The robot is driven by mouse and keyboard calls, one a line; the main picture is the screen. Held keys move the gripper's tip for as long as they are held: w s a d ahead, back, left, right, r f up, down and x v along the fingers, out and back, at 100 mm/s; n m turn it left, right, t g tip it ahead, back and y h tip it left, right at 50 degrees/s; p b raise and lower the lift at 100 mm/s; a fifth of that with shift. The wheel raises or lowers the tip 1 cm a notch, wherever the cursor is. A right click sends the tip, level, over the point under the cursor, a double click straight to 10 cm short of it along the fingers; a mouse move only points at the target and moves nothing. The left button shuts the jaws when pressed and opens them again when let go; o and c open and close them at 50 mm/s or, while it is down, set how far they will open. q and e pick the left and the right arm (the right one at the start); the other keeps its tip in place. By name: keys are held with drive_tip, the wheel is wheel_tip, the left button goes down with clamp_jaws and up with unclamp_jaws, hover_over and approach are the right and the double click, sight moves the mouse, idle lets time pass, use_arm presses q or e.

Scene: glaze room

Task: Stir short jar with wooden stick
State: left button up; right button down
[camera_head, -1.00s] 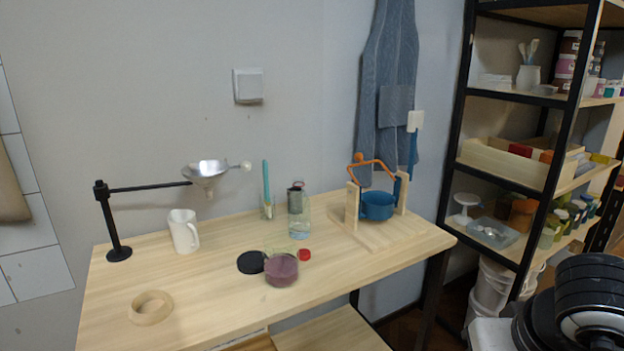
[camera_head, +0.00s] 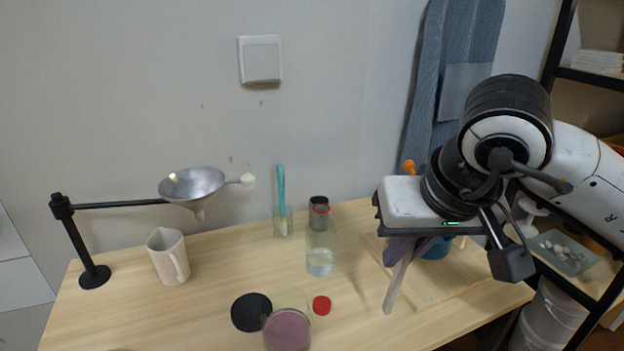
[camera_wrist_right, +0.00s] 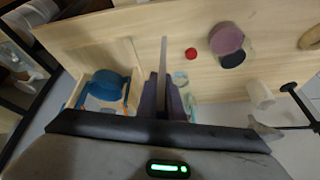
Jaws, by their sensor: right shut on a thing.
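My right gripper (camera_head: 402,250) is at the right of the table in the head view, in front of the blue pot. It is shut on the wooden stick (camera_head: 396,288), which points down, slightly tilted; the stick also shows in the right wrist view (camera_wrist_right: 163,62) between the fingers. The short jar (camera_head: 287,330), clear with purple-pink contents, stands open at the table's front, cut by the lower picture edge. It also shows in the right wrist view (camera_wrist_right: 227,38). The stick is apart from the jar, to its right. My left gripper is not in view.
A black lid (camera_head: 251,312) and red cap (camera_head: 321,305) lie near the jar. Behind are a clear bottle (camera_head: 320,262) and a glass holding a teal brush (camera_head: 281,190). A white mug (camera_head: 168,256) and funnel stand (camera_head: 66,235) are left. The blue pot (camera_head: 437,249) is partly hidden.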

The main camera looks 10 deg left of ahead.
drive_tip(key=s+a+r+n+y+p, duration=0.1)
drive_tip(key=s+a+r+n, duration=0.1)
drive_tip(key=a+r, duration=0.4)
drive_tip(key=s+a+r+n+y, duration=0.1)
drive_tip(key=s+a+r, duration=0.15)
drive_tip(key=a, duration=0.55)
use_arm(q)
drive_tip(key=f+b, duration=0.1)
drive_tip(key=b, duration=0.2)
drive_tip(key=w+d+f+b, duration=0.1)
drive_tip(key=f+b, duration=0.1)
drive_tip(key=b, duration=0.1)
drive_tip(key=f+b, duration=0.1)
drive_tip(key=b, duration=0.2)
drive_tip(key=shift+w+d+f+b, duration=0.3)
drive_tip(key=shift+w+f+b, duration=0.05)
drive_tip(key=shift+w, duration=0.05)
use_arm(e)
wheel_tip(320, 180, down, 12)
drive_tip(key=shift+w+a+g, duration=0.25)
drive_tip(key=shift+w+g, duration=0.1)
drive_tip(key=shift+g, duration=0.05)
